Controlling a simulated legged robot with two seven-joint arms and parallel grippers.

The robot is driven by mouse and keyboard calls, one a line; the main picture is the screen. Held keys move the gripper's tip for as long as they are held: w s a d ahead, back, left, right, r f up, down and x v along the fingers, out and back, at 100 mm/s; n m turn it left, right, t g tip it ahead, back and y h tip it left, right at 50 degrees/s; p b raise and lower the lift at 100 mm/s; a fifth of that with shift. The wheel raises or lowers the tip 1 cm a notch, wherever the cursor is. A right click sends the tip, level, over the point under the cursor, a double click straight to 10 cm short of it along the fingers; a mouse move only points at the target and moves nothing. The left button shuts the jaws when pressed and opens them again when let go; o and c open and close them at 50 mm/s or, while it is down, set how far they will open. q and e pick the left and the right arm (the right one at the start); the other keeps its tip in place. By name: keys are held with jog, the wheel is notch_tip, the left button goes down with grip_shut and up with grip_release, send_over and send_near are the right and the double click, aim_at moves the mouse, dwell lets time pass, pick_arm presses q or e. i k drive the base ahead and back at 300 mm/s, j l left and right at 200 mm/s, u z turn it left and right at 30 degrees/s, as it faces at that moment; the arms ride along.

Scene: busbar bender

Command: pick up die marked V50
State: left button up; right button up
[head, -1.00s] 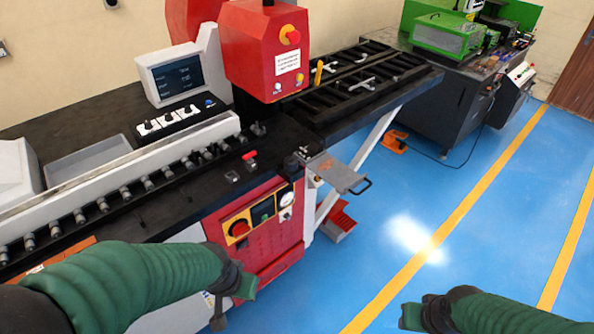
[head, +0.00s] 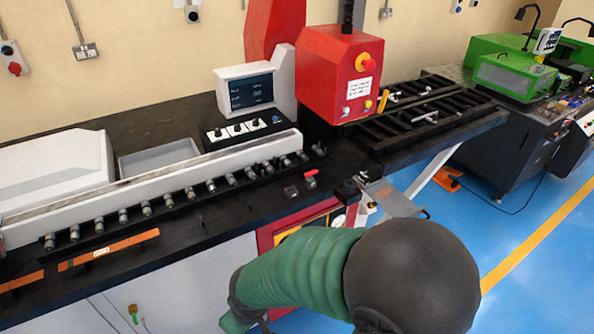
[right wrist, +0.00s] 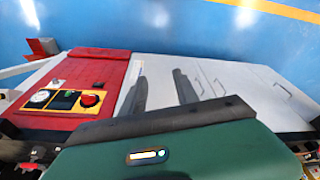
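No die with a readable V50 mark can be made out in either view. My right arm reaches in from the lower right of the head view, in front of the bench, and its wrist end is cut by the bottom edge. My right gripper (right wrist: 162,90) shows in the right wrist view as two dark fingers standing apart, with nothing seen between them. The red and white cabinet fronts are behind the fingers. My left gripper is in neither view.
The red press head (head: 340,75) stands over the black bench top (head: 180,208). Orange strips (head: 110,248) lie along its front left edge. A roller row (head: 170,200), a grey tray (head: 158,158) and a screen (head: 250,92) are on it. A green machine (head: 515,75) stands far right beside open blue floor.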

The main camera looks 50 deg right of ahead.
aim_at(374, 173)
jog(key=l+u, duration=0.15)
jog(key=l, duration=0.3)
jog(key=k+l+u, duration=0.15)
jog(key=l, duration=0.25)
jog(key=l+u, duration=0.15)
jog(key=l, duration=0.25)
jog(key=k+l+u, duration=0.15)
jog(key=l, duration=0.25)
jog(key=k+l+u, duration=0.15)
jog(key=l, duration=0.25)
jog(key=k+l+u, duration=0.15)
jog(key=l, duration=0.25)
jog(key=k+l+u, duration=0.15)
jog(key=l, duration=0.2)
